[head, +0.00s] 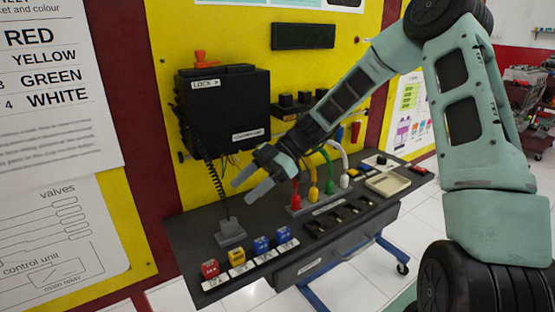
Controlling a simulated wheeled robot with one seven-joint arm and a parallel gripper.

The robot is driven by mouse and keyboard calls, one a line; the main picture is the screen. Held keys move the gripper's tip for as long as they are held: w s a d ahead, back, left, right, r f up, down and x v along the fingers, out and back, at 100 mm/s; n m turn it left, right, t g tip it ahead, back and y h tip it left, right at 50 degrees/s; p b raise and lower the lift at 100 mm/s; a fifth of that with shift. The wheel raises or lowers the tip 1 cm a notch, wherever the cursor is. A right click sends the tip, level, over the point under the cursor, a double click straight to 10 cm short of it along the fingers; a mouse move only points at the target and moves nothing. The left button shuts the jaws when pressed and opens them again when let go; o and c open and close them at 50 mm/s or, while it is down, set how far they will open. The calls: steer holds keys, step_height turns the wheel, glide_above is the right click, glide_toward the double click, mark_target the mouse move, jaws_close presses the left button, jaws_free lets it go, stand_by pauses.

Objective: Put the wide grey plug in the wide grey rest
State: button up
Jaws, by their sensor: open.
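A grey plug (229,225) with a black coiled cord stands at the left of the dark bench top. It is on or part of a wider grey block (231,240), which looks like the rest; I cannot tell how far it is seated. The cord runs up to the black control box (228,112) on the yellow panel. My gripper (241,192) is open and empty, its two fingers pointing down and left. It appears above and slightly right of the plug, apart from it.
Red, yellow and blue labelled blocks (238,257) line the bench's front left edge. Coloured looped cables (327,168) stand right of my gripper. A slotted black tray (340,217) and a cream tray (388,183) lie further right. An orange lever (205,60) tops the box.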

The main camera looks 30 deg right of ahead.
steer(key=b+v, duration=0.1)
steer(key=v, duration=1.4)
steer(key=shift+r, duration=0.1)
steer(key=s+a+f+m+g+h, duration=0.2)
steer(key=s+a+h, duration=0.15)
steer(key=a, duration=0.55)
steer(key=s+a+f+m+g+h, duration=0.1)
steer(key=s+a+f+m+h, duration=0.15)
steer(key=s+a, duration=0.45)
steer(key=s+a+f+m+t+h, duration=0.1)
steer(key=s+a+f+m+h, duration=0.1)
steer(key=s, duration=0.6)
steer(key=s+a+f+m+t+h, duration=0.1)
steer(key=s+a+m+t+h, duration=0.1)
steer(key=s+a, duration=0.5)
steer(key=shift+s+f+m+h, duration=0.35)
steer(key=shift+s+m+h, duration=0.3)
steer(key=shift+m+h, duration=0.3)
steer(key=shift+a, duration=0.1)
